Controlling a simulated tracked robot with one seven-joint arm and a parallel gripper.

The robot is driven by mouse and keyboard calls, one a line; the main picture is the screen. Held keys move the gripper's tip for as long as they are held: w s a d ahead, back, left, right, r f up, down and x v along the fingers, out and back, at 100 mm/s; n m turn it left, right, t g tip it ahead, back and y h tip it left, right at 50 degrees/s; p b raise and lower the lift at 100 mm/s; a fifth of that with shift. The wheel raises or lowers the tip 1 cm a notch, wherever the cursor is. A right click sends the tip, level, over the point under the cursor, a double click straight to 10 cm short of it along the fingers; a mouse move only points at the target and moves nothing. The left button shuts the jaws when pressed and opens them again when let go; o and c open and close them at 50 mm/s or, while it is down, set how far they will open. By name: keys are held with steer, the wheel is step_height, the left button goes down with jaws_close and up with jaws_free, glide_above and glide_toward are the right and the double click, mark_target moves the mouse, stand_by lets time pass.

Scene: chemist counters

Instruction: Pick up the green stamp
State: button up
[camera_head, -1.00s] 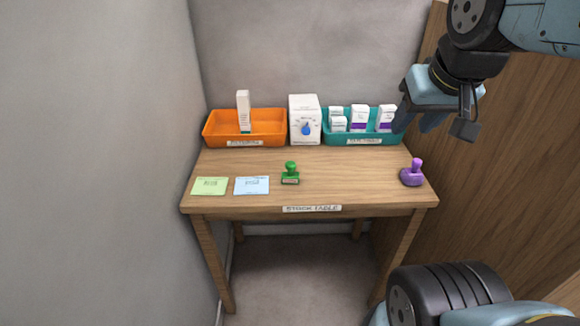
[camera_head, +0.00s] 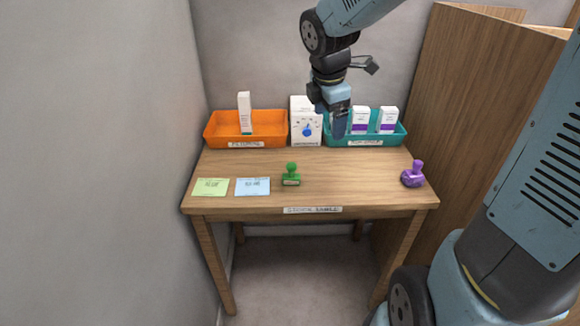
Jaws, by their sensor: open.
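The green stamp (camera_head: 291,175) stands upright on the wooden table (camera_head: 345,180), near the middle, with its round knob on top. My gripper (camera_head: 338,128) is above the back of the table, to the right of the stamp and higher than it. It points down, is open and holds nothing that I can see. It hides part of the teal tray and some boxes there.
An orange tray (camera_head: 246,137) with a white box (camera_head: 245,113), a white box with a blue dial (camera_head: 306,125) and a teal tray (camera_head: 395,136) line the back. A purple stamp (camera_head: 413,174) stands right. Green (camera_head: 211,187) and blue (camera_head: 252,187) cards lie left. A wooden panel (camera_head: 475,95) rises right.

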mark_target(292, 164)
steer(key=w+a+f+n, duration=0.2)
steer(key=f+n, duration=0.2)
steer(key=f, duration=0.1)
steer(key=w+a+f+n+g, duration=0.1)
steer(key=w+a+f+n, duration=0.2)
steer(key=f, duration=0.3)
steer(key=w+a+f+n+y, duration=0.1)
steer(key=w+a+f+n, duration=0.1)
steer(key=f+n, duration=0.3)
steer(key=shift+w+a+f, duration=0.15)
steer(key=shift+a+f, duration=0.1)
steer(key=shift+a, duration=0.5)
steer(key=shift+w+d+f, duration=0.1)
steer(key=shift+w+f, duration=0.1)
steer(key=shift+f, duration=0.8)
steer(key=shift+w+d+f, duration=0.1)
steer(key=shift+w+f, duration=0.1)
steer(key=shift+f, duration=0.75)
steer(key=shift+w+d+f, duration=0.1)
steer(key=shift+w+f, duration=0.1)
steer(key=shift+f, duration=0.8)
steer(key=c, duration=1.2)
steer(key=shift+o, duration=0.2)
steer(key=shift+r, duration=0.15)
